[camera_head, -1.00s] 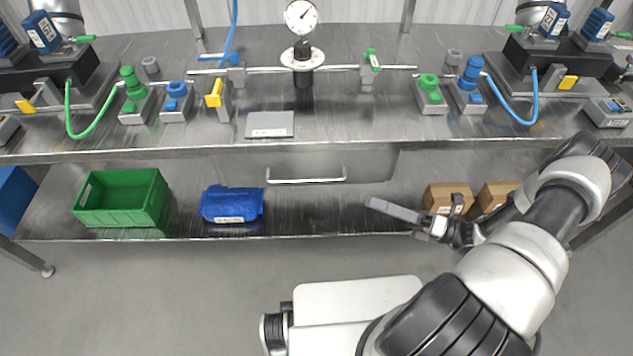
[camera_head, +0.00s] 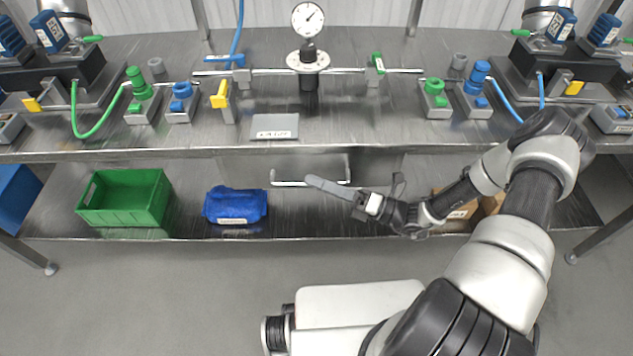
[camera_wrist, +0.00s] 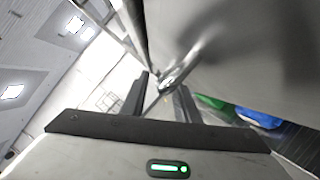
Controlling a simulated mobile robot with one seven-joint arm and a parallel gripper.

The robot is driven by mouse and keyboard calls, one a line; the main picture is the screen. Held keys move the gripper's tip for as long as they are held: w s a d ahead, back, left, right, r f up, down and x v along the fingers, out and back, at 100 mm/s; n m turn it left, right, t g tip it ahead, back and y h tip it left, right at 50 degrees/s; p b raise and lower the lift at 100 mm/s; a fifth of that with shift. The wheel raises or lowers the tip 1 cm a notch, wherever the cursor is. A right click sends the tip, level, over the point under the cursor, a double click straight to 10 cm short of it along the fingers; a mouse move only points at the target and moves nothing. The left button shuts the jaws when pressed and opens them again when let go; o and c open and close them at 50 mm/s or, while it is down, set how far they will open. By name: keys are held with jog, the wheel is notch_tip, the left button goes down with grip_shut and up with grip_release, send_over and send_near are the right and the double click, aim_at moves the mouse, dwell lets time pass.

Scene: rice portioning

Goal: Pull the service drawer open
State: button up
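The service drawer (camera_head: 240,170) is a grey metal front under the bench top, and it looks shut. Its handle (camera_head: 282,183) is a pale horizontal bar; my gripper covers part of its right half in the head view. My gripper (camera_head: 316,183) reaches in from the right, its fingertips overlapping the handle. In the wrist view my gripper (camera_wrist: 161,100) has its two dark fingers apart. The shiny handle (camera_wrist: 180,70) shows just ahead of and between the fingers. I cannot tell whether they touch it.
On the lower shelf (camera_head: 300,222) are a green crate (camera_head: 125,203), a blue bundle (camera_head: 235,205) and cardboard boxes (camera_head: 462,212) partly behind my arm. A grey plate (camera_head: 274,127) lies on the bench top above the drawer. The floor in front is clear.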

jog(key=shift+w+a, duration=0.1)
jog(key=shift+a, duration=0.15)
grip_shut()
